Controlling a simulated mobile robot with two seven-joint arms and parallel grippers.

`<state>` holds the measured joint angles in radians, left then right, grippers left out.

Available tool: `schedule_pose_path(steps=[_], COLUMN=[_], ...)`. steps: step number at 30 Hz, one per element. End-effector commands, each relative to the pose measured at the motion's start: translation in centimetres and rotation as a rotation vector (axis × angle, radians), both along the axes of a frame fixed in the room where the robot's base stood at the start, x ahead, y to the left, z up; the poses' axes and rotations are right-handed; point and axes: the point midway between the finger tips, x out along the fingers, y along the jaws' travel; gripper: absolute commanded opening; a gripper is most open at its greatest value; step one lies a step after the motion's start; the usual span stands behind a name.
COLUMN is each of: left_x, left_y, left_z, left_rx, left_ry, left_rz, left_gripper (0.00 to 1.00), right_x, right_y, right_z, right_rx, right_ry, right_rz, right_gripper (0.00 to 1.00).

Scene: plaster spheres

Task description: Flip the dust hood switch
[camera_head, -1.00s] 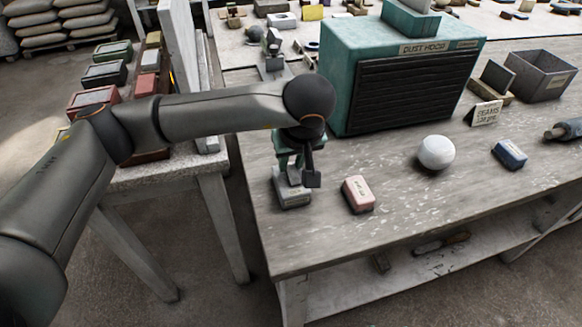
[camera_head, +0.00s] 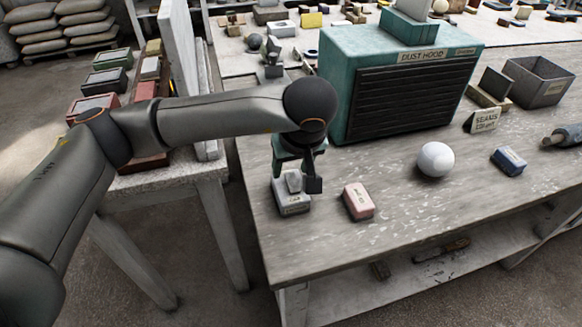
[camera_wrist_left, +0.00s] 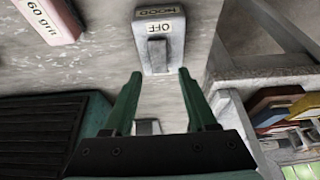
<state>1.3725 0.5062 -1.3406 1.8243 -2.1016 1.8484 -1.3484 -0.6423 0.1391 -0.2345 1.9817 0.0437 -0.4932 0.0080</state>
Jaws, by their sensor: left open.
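The dust hood switch (camera_head: 291,196) is a small grey box with a rocker on the bench near its left front corner. In the left wrist view the switch (camera_wrist_left: 159,40) shows the labels "HOOD" and "OFF" beside its raised rocker. My left gripper (camera_wrist_left: 157,75) is open, its two green fingers apart and nothing between them; the switch lies just beyond the fingertips. In the head view the left gripper (camera_head: 296,182) hangs over the switch and partly hides it. The teal dust hood (camera_head: 405,75) with a dark slatted front stands behind. My right gripper is not in view.
A pink block (camera_head: 358,201) lies right of the switch, marked "60 grit" in the wrist view (camera_wrist_left: 48,20). A white sphere (camera_head: 436,159), a blue block (camera_head: 509,161), a card sign (camera_head: 485,120) and a grey bin (camera_head: 540,82) stand farther right on the bench.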

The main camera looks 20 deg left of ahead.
Motion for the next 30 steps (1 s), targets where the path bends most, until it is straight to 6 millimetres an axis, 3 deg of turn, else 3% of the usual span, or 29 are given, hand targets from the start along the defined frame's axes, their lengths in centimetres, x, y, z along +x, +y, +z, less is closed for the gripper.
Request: schedule_pose_path(steps=[9, 15, 30], left_x=[-2.1, -3.2, -3.7], left_y=[-1.6, -2.2, -2.5], left_z=[6.5, 9.5, 10.4], left_rx=[0.0, 0.0, 0.0], left_ry=[-0.006, -0.006, -0.001], left_rz=[-0.004, -0.002, -0.001], left_gripper=[0.57, 0.57, 0.57], right_x=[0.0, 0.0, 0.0], right_y=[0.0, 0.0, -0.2], right_z=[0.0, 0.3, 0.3], right_rx=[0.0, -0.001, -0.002], right_ry=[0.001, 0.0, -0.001], right_rz=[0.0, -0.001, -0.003], right_gripper=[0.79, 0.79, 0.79])
